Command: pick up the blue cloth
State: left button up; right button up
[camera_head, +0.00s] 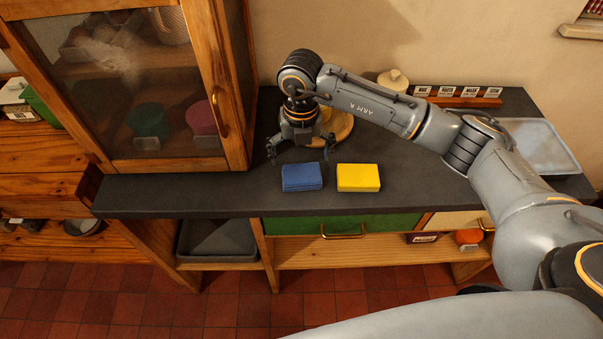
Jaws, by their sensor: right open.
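The blue cloth (302,177) lies folded in a flat block on the dark countertop (200,196), near its front edge. My right gripper (300,156) is open and empty, pointing down just behind and above the blue cloth. Its fingers are spread apart, and no contact with the cloth can be made out. A folded yellow cloth (358,178) lies right of the blue one, with a small gap between them. My left gripper is not in view.
A glass-fronted wooden cabinet (238,90) stands left on the counter. A round wooden board (343,122) lies behind my gripper. A rack of labelled tins (465,100), a lidded pot (392,82) and a grey tray (540,145) are at the back right. The counter's front is clear.

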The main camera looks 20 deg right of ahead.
aim_at(302, 174)
jog(key=f, duration=0.1)
jog(key=f+p, duration=0.2)
jog(key=f, duration=0.1)
jog(key=shift+s+f, duration=0.1)
jog(key=shift+s, duration=0.2)
jog(key=shift+f, duration=0.6)
jog(key=c, duration=0.9)
